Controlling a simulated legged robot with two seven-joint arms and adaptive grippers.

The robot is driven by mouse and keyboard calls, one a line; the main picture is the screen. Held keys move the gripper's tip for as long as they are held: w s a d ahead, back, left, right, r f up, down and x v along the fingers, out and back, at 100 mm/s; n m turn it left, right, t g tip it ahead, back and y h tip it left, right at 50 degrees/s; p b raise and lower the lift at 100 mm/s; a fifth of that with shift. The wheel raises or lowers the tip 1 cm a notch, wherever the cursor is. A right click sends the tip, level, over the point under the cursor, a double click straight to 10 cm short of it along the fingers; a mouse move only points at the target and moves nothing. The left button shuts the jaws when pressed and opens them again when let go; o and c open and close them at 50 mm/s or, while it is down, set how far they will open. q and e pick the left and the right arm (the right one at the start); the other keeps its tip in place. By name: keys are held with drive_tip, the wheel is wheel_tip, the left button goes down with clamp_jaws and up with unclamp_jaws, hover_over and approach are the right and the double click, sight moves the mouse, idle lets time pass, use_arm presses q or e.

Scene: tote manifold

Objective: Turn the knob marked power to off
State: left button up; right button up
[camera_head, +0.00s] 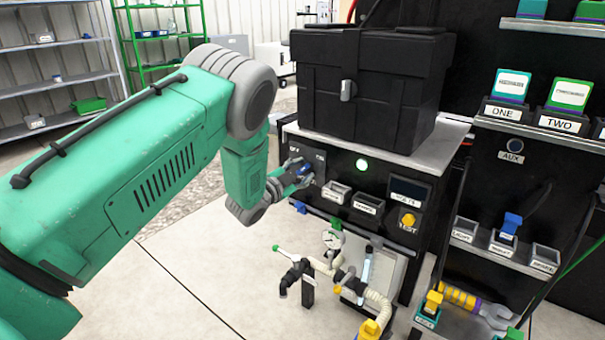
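The power knob's dark panel (319,166) is on the front of the black cabinet, near its left end, with small labels above that are too small to read surely. My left gripper (303,172) is at this panel, its fingers right at the knob. A small blue part shows between or beside the fingers; I cannot tell if it is the knob. The fingers hide most of the knob, so its setting and the grip on it cannot be seen. A round green light (361,165) glows to the right. My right gripper is not in view.
A black case (375,85) sits on the cabinet top (450,135). Small labelled bins (368,204) and a yellow test knob (408,220) are right of the panel. A pipe manifold with a gauge (332,239) stands below. A rack with labelled shelves (485,255) is at right.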

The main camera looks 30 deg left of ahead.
use_arm(q)
clamp_jaws()
drive_tip(key=n+p, duration=0.2)
drive_tip(key=n, duration=0.1)
drive_tip(key=shift+a+r+p, duration=0.1)
drive_tip(key=shift+r+p, duration=0.05)
drive_tip(key=shift+p, duration=0.2)
drive_tip(key=n+p, duration=0.2)
drive_tip(key=n, duration=0.3)
drive_tip(key=shift+a, duration=0.15)
drive_tip(key=n, duration=0.4)
drive_tip(key=shift+a+n+p, duration=0.15)
drive_tip(key=shift+n+p, duration=0.15)
drive_tip(key=shift+p, duration=0.05)
drive_tip(key=n, duration=0.5)
drive_tip(key=shift+a, duration=0.2)
drive_tip(key=shift+n, duration=0.3)
